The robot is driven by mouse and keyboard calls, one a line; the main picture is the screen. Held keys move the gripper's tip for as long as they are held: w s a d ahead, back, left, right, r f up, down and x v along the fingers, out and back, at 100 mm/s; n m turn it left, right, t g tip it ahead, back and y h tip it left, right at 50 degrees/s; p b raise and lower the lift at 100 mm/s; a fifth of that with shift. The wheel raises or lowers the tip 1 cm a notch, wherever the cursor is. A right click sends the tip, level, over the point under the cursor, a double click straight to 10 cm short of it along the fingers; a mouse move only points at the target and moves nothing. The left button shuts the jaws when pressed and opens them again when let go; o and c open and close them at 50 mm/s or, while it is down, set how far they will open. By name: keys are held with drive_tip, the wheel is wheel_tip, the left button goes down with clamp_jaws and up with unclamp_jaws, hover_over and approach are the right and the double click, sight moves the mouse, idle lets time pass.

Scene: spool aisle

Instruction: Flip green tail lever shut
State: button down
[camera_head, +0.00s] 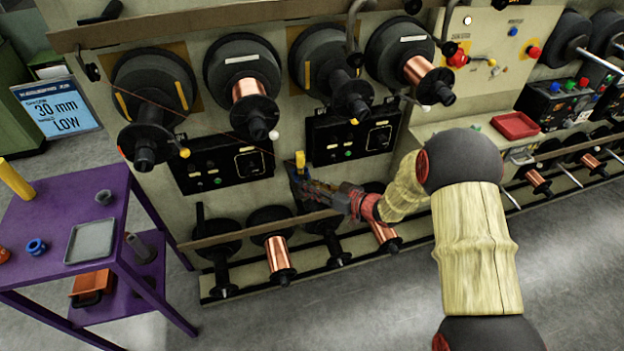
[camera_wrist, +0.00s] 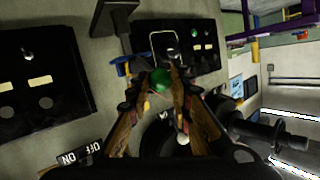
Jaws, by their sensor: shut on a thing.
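The green round knob (camera_wrist: 161,78) of the lever shows in the wrist view, between the two fingertips of my gripper (camera_wrist: 161,86). My gripper is shut on this knob. The lever's shaft and pivot are mostly hidden behind the fingers. In the head view my gripper (camera_head: 296,178) is at the machine front, below and between two black control panels. The green knob cannot be made out there.
Black spools, some with copper wire (camera_head: 250,89), jut out above my gripper. A lower row of spools (camera_head: 279,258) stands beneath it. Black control panels (camera_head: 222,161) flank it. A purple table (camera_head: 60,215) stands at the left. The grey floor in front is clear.

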drive_tip(key=shift+w+a+r+m+g+h+p, duration=0.1)
drive_tip(key=shift+w+r+m+g+h+p, duration=0.3)
drive_tip(key=shift+p, duration=1.4)
drive_tip(key=shift+w+a+r+m+g+h+p, duration=0.15)
drive_tip(key=shift+r+g+p, duration=0.35)
drive_tip(key=shift+p, duration=1.3)
drive_tip(key=p, duration=0.4)
drive_tip(key=shift+w+r+m+g+h, duration=0.25)
drive_tip(key=shift+w+g, duration=0.1)
drive_tip(key=shift+g, duration=0.05)
drive_tip(key=shift+w+f+p, duration=0.1)
drive_tip(key=shift+p, duration=0.65)
drive_tip(key=c, duration=1.6)
unclamp_jaws()
drive_tip(key=shift+g, duration=0.3)
drive_tip(key=v, duration=1.2)
drive_tip(key=shift+a, duration=0.15)
